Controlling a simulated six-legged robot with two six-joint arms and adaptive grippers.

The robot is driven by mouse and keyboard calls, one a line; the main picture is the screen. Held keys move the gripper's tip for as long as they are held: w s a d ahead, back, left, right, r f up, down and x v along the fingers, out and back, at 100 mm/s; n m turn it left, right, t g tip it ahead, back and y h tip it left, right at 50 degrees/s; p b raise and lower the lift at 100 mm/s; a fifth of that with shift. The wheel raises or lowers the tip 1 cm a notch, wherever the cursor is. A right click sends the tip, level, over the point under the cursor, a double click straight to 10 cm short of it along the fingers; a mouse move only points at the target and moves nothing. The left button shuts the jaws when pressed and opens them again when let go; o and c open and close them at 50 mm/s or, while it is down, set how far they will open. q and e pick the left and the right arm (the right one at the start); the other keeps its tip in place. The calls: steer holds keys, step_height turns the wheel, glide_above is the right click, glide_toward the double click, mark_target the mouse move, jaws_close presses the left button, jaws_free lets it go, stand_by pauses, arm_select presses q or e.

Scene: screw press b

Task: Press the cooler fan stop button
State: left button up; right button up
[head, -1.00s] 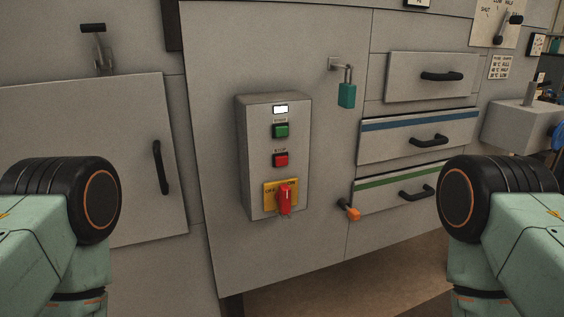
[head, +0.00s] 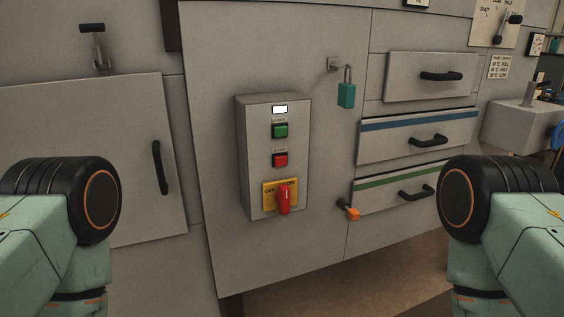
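A grey control box (head: 250,180) is mounted on the cabinet front in the middle of the head view. It carries a white lit lamp (head: 280,110) at the top and a green button (head: 280,131) below it. Under that is a red button (head: 280,160) with a small label above it, apparently reading STOP. A red rotary handle (head: 284,200) on a yellow OFF/ON plate (head: 268,187) sits at the bottom. Parts of both my arms show at the left and right edges. Neither gripper is in view, and nothing of mine touches the box.
A teal padlock (head: 346,95) hangs on a hasp right of the box. Drawers with black handles (head: 428,141) are farther right, and an orange-tipped lever (head: 349,211) sticks out below. A cabinet door (head: 80,160) is on the left. The space before the box is clear.

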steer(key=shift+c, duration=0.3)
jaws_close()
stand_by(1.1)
